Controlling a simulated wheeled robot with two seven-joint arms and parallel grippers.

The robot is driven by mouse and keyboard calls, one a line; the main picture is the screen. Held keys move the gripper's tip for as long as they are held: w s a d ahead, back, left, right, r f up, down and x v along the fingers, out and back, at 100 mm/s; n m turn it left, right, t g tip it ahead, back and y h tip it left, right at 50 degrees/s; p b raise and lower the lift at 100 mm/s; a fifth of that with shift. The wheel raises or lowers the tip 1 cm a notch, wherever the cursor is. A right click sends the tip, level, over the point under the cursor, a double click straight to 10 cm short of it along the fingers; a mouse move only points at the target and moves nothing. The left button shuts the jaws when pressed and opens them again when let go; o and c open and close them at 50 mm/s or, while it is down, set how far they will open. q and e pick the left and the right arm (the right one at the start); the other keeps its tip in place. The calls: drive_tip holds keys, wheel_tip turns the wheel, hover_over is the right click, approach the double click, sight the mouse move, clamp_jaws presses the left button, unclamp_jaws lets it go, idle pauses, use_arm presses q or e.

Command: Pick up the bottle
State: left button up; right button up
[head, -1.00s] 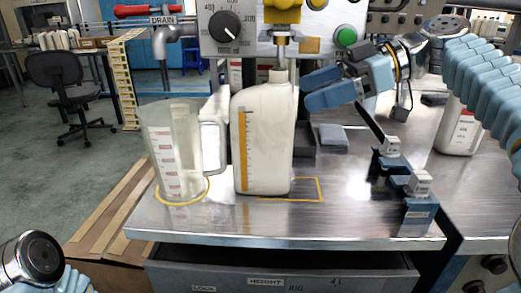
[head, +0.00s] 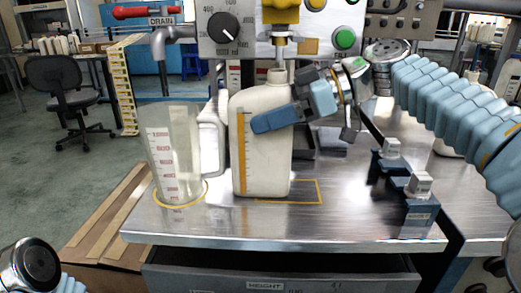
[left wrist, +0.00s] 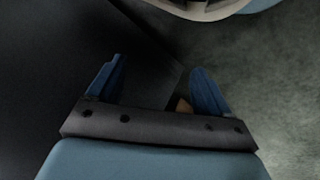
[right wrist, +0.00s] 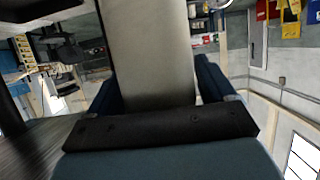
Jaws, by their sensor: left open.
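The white bottle (head: 264,165) stands upright on the metal table under the filler nozzle, with an orange scale on its side. My right gripper (head: 272,116) is around its upper body from the right. One finger shows in front of it and the other is hidden behind it. In the right wrist view the bottle (right wrist: 150,50) stands between the two spread fingers; the jaws look as wide as the left ones, and firm contact cannot be told. My left gripper (left wrist: 157,85) is open and empty, away from the bottle.
A clear measuring jug (head: 172,150) stands just left of the bottle, its handle close to it. A blue and metal fixture (head: 405,185) sits on the table's (head: 335,225) right side. The filling machine (head: 330,40) is above and behind. The table front is clear.

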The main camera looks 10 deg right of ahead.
clamp_jaws()
drive_tip(key=shift+r, duration=0.1)
